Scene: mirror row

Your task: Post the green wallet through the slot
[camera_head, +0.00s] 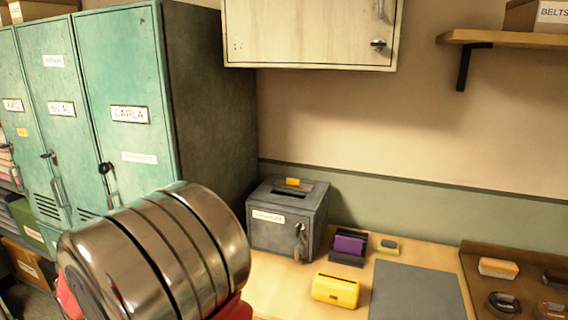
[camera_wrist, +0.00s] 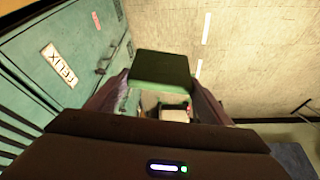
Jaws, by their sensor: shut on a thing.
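The green wallet (camera_wrist: 162,68) is a dark green block between the two fingers of my gripper (camera_wrist: 160,84) in the wrist view. My gripper is shut on it and holds it up in front of the lockers. Neither the wallet nor my fingers can be made out in the head view, where my shiny arm fills the lower left. The grey metal box (camera_head: 272,229) stands on the table against the wall. Its dark slot (camera_head: 297,188) is in the top, with a small yellow piece beside it. The slot does not show clearly in the wrist view.
Green lockers (camera_head: 122,75) stand at left, beside the box. A wall cabinet (camera_head: 310,32) hangs above it. A yellow wallet (camera_head: 336,290), a purple wallet (camera_head: 349,244) in a dark holder and a grey mat (camera_head: 415,293) lie right of the box. A brown tray (camera_head: 478,290) is farther right.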

